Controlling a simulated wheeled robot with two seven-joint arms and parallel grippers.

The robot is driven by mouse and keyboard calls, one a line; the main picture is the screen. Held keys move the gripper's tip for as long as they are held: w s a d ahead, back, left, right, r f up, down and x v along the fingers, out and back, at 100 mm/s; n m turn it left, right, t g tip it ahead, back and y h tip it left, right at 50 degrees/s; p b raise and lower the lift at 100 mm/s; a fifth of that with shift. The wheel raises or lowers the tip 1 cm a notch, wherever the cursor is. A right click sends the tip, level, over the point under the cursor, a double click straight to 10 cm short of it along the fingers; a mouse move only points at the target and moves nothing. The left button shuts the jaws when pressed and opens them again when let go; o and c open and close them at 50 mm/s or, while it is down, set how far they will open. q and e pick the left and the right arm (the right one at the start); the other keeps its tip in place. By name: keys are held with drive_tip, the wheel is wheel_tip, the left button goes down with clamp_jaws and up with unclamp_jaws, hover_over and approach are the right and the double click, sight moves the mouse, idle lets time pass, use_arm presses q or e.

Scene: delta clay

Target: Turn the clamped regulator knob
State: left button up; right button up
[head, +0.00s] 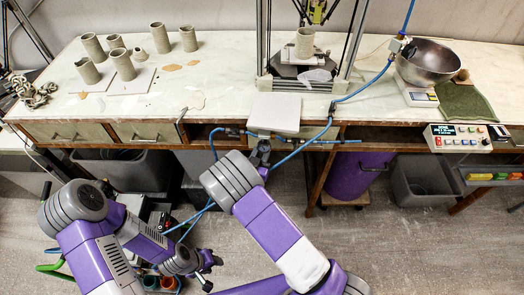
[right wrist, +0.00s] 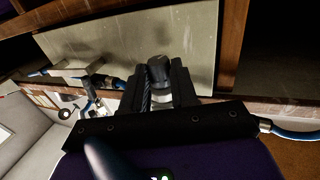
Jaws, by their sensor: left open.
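The regulator's dark round knob (right wrist: 158,68) shows in the right wrist view, in front of a pale drawer panel. My right gripper (right wrist: 160,84) has one black finger on each side of it, with no clear gap visible, so it looks shut on the knob. A pale part shows below the knob, between the fingers. In the head view my right gripper (head: 262,152) is at the bench's front edge, and my wrist hides most of the regulator. My left gripper (head: 207,270) is open and empty, low over the floor, away from the bench.
Blue hoses (head: 318,133) run along the bench front near my right gripper. A white block (head: 273,112) sits just above on the bench edge. A delta frame with a clay cylinder (head: 305,42), a steel bowl (head: 428,60) and clay pots (head: 92,47) stand on the bench (head: 225,75).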

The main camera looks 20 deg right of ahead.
clamp_jaws()
drive_tip(key=shift+s+d+f+n+t+y, duration=0.1)
drive_tip(key=shift+n+t+y, duration=0.25)
drive_tip(key=shift+y, duration=0.2)
drive_tip(key=shift+d+n+t+y, duration=0.1)
drive_tip(key=shift+n+t+y, duration=0.15)
drive_tip(key=shift+n+y, duration=0.25)
drive_tip(key=shift+a, duration=0.1)
drive_tip(key=o, duration=0.8)
unclamp_jaws()
drive_tip(key=p+v, duration=0.1)
drive_tip(key=v, duration=0.6)
drive_tip(key=shift+s+a, duration=0.1)
drive_tip(key=shift+s, duration=0.15)
